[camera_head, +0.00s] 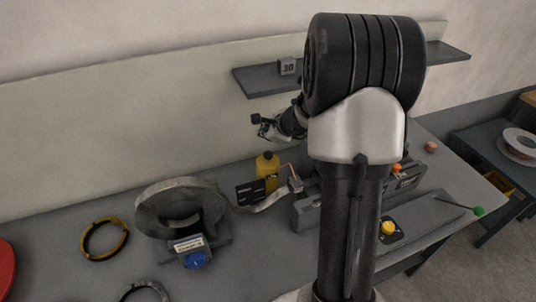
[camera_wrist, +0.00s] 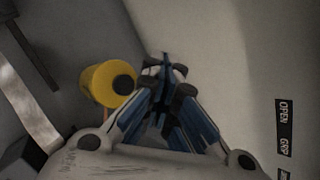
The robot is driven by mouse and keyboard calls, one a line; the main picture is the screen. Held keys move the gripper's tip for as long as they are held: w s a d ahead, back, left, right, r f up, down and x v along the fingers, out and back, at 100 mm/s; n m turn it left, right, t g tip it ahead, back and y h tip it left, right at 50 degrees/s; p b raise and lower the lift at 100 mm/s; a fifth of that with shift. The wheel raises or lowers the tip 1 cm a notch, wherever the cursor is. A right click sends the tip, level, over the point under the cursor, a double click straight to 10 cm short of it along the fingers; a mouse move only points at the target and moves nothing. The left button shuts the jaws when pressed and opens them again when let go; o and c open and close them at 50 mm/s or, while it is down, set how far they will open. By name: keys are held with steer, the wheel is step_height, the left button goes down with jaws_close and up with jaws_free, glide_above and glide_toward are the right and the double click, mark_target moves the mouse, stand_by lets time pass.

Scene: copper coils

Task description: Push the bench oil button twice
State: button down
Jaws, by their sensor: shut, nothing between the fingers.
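A yellow bottle (camera_head: 267,172) with a black cap stands at the back of the bench (camera_head: 257,235), and no label names it as oil. In the wrist view the bottle (camera_wrist: 97,83) shows its black cap beside my fingers. My gripper (camera_head: 264,129) is shut and empty, a little above the bottle in the head view. In the wrist view its fingertips (camera_wrist: 166,62) meet just right of the cap, and I cannot tell if they touch it. A yellow round knob (camera_head: 388,228) sits on a black plate at the right. No button is marked as oil.
A grey fixture with an orange knob (camera_head: 397,168) stands right of the bottle. A wall shelf (camera_head: 265,80) is above. My arm hides the middle.

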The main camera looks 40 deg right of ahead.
mark_target(271, 153)
steer(key=r+m, duration=0.1)
steer(key=m, duration=0.5)
steer(key=d+r+m, duration=0.1)
steer(key=m, duration=0.5)
steer(key=d+r+m+h, duration=0.1)
steer(key=m, duration=0.6)
steer(key=shift+s+r+b, duration=0.1)
steer(key=shift+r+b, duration=0.3)
steer(key=shift+f, duration=0.15)
step_height(271, 153, down, 8)
steer(key=b, duration=0.8)
steer(key=shift+f+b, duration=0.25)
steer(key=shift+b, duration=0.15)
stand_by(0.3)
steer(key=shift+f+b, duration=0.3)
steer(key=shift+f, duration=0.15)
